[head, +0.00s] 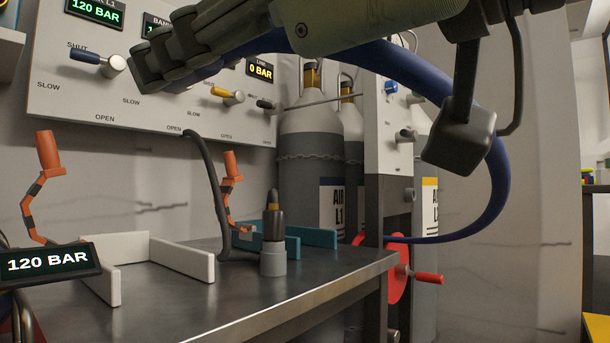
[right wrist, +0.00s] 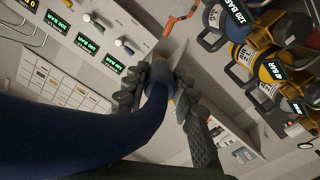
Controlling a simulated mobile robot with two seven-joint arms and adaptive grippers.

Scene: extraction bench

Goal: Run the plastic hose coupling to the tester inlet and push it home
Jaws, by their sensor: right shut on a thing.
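My right gripper (head: 165,65) is raised in front of the valve panel at upper left in the head view. In the right wrist view its fingers (right wrist: 162,105) are closed around the end of the blue hose (right wrist: 60,135). The coupling is mostly hidden between the fingers. In the head view the hose (head: 497,185) runs behind my right arm, loops down at right and goes back toward a red reel (head: 397,270). I cannot tell which fitting is the tester inlet. My left gripper is not in view.
The valve panel (head: 60,100) carries levers and pressure displays. On the steel bench (head: 225,300) stand a white holder (head: 180,258), a teal holder (head: 315,237) and an upright black-and-grey fitting (head: 273,262). Gas cylinders (head: 310,150) stand behind. The bench's front is clear.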

